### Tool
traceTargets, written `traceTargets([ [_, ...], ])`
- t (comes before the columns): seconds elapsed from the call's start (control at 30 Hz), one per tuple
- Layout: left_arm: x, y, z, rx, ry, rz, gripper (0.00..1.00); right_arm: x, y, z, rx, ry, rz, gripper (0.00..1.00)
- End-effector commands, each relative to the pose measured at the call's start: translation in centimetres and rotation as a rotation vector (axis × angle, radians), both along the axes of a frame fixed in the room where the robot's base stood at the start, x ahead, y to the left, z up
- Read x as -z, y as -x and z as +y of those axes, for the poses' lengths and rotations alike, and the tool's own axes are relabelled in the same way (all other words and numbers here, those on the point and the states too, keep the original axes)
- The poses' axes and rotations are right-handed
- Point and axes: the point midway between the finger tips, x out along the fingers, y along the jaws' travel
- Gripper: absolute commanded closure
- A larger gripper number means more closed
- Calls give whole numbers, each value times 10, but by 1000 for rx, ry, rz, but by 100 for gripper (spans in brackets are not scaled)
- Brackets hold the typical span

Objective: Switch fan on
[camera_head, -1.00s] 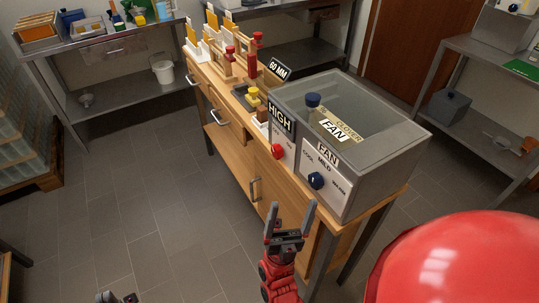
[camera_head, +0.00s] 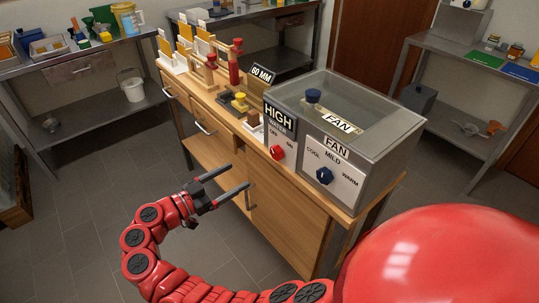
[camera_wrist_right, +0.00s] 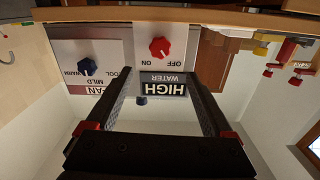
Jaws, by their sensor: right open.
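A grey glass-topped box labelled FAN (camera_head: 400,140) stands on the near end of the wooden bench. Left of that, under a HIGH WATER sign (camera_head: 279,120), is a red knob (camera_head: 277,153) marked OFF and ON. My right gripper (camera_head: 239,175) is open and empty, in front of the bench and left of the knobs. My left gripper is out of view.
Wooden stands and a 60 MM sign (camera_head: 262,75) fill the bench's far part. A blue-topped piece (camera_head: 313,96) is on the box. A steel shelf with a white bucket (camera_head: 131,86) stands left, another shelf right. The floor left of the bench is clear.

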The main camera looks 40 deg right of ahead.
Motion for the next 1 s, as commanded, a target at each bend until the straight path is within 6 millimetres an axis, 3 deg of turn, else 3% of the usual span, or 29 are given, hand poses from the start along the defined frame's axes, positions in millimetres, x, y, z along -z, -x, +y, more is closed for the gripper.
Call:
traceTargets([
  [0.3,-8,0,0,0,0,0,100,-1,-4,-78,6,1,-3,14],
  [0.5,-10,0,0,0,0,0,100,-1,-8,-116,4,4,-2,14],
  [0.7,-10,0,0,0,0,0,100,-1,-10,-135,-1,3,-4,14],
  [1.0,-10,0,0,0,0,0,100,0,-11,-138,-1,3,-3,14],
])
